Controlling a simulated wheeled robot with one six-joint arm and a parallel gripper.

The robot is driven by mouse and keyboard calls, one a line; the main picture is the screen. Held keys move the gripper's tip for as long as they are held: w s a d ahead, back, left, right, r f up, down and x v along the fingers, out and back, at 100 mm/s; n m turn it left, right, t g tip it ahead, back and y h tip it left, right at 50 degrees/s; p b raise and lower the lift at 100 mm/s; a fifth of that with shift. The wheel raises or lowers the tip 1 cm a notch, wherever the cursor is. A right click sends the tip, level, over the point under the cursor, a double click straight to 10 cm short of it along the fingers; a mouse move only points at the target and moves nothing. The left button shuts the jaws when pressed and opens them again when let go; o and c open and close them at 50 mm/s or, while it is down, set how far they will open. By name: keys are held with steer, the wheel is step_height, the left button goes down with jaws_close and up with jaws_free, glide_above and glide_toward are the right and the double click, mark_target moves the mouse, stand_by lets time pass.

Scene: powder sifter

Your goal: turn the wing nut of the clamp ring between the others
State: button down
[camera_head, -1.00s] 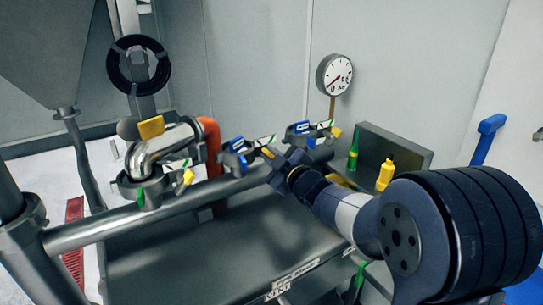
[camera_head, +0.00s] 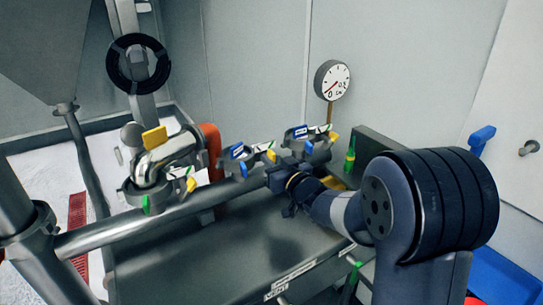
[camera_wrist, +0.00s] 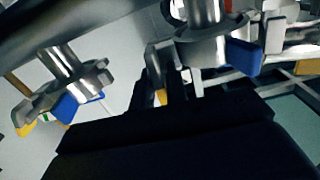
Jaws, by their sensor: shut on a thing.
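Three clamp rings sit along the grey pipe: a left one (camera_head: 150,192), a middle one (camera_head: 238,160) and a right one (camera_head: 308,148). The middle ring carries a blue tag (camera_head: 236,151) and a yellow-tipped wing nut (camera_head: 271,156). My gripper (camera_head: 274,176) is at the right side of the middle ring. In the wrist view the middle ring (camera_wrist: 205,48) is ahead of my gripper (camera_wrist: 162,85), whose dark fingers are shut on its wing nut, with yellow (camera_wrist: 161,97) showing between them. The fingers hide most of the nut. Another ring (camera_wrist: 65,80) is at the left.
An orange-red hose (camera_head: 211,150) rises behind the pipe, between the left and middle rings. A pressure gauge (camera_head: 332,80) stands at the back wall. A grey surface (camera_head: 220,245) lies below the pipe.

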steer(key=m+p, duration=0.2)
steer(key=m, duration=0.2)
steer(key=shift+w+d+m, duration=0.1)
steer(key=shift+m, duration=0.2)
steer(key=shift+m+p, duration=0.6)
steer(key=shift+m, duration=1)
steer(key=shift+f, duration=0.1)
steer(key=c, duration=1.5)
jaws_free()
steer(key=shift+c, duration=0.2)
steer(key=b+v, duration=0.1)
steer(key=v, duration=0.9)
steer(key=shift+s+d, duration=0.3)
steer(key=shift+d, duration=0.05)
